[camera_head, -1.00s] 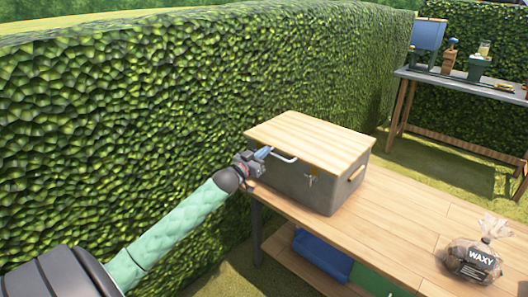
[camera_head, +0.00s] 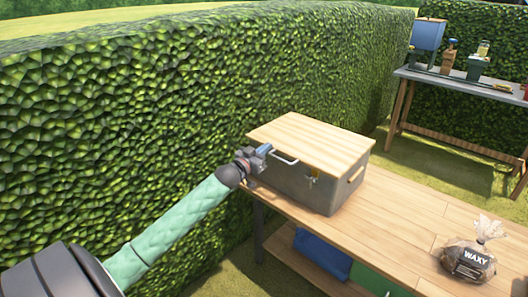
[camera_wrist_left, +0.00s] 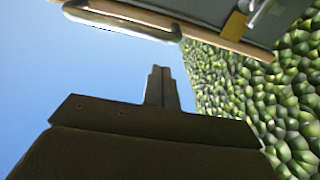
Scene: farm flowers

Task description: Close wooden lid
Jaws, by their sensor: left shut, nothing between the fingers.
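The wooden lid (camera_head: 310,140) lies flat over the top of the grey box (camera_head: 300,187), which stands on the wooden table. A pale handle bar (camera_head: 284,159) shows at the lid's front edge, and a yellow latch shows on the box front. My left gripper (camera_head: 264,150) is shut and empty beside the front left corner of the lid. In the left wrist view my gripper (camera_wrist_left: 161,88) points up, with the handle (camera_wrist_left: 125,18) and the lid's edge (camera_wrist_left: 230,45) above it. Whether the gripper touches the lid is unclear. My right gripper is out of view.
A bag labelled WAXY (camera_head: 468,262) sits on the table (camera_head: 405,215) to the right. Blue (camera_head: 322,253) and green bins are on the shelf below. A tall hedge (camera_head: 150,120) stands behind on the left. A second table with pots (camera_head: 480,66) is at the back right.

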